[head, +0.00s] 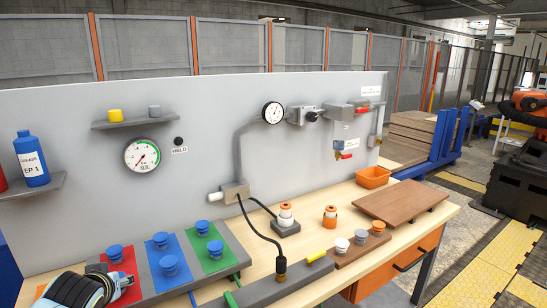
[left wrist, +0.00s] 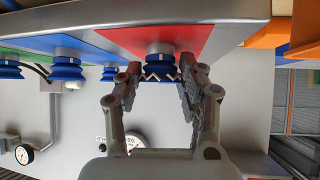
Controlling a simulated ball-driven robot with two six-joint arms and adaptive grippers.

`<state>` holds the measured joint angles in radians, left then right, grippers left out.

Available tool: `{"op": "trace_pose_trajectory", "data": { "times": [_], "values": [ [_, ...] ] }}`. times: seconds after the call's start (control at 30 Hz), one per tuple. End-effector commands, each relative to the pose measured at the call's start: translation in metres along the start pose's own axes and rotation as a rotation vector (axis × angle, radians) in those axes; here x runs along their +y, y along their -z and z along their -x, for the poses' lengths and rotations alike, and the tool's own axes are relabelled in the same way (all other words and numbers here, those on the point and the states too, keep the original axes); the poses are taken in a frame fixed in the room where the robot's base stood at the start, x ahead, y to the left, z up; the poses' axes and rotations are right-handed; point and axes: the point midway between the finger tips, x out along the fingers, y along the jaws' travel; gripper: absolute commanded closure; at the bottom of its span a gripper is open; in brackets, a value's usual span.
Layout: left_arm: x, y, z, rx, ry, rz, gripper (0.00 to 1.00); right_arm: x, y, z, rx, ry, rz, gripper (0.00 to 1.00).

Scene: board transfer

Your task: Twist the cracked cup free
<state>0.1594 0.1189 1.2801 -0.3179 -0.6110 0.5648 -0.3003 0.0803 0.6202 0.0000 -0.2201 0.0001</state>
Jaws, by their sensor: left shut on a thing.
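A blue bellows cup (left wrist: 160,66) with pale zigzag marks like cracks sits on the red patch (left wrist: 190,40) in the left wrist view. My left gripper (left wrist: 160,78) has one finger on each side of it and is shut on it. The cup still meets the patch. In the head view my left gripper (head: 120,284) is at the bottom left, over the front of the red patch (head: 122,264), and mostly hides that cup. Another blue cup (head: 115,253) stands behind it on the red patch. My right gripper is not in view.
Blue cups (head: 169,265) stand on the blue and green patches to the right. A wooden rack (head: 350,255) holds white, grey and orange cups. A grey panel (head: 80,120) rises behind.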

Motion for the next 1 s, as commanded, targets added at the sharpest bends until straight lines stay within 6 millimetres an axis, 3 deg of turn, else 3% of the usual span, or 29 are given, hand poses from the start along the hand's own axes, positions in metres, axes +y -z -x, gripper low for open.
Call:
{"op": "trace_pose_trajectory", "data": {
  "times": [0.43,0.47,0.67,1.0],
  "values": [
    [0.003,-0.003,-0.002,-0.002,0.133,0.107,0.95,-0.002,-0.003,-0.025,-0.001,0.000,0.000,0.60],
    [0.003,-0.003,-0.002,-0.002,0.138,0.109,0.60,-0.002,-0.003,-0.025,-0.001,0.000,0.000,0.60],
    [0.002,-0.001,-0.001,-0.002,0.136,0.107,0.34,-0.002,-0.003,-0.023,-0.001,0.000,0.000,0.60],
    [0.003,0.000,0.003,0.000,0.134,0.108,0.34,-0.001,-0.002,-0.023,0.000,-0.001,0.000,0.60]
  ]
}}
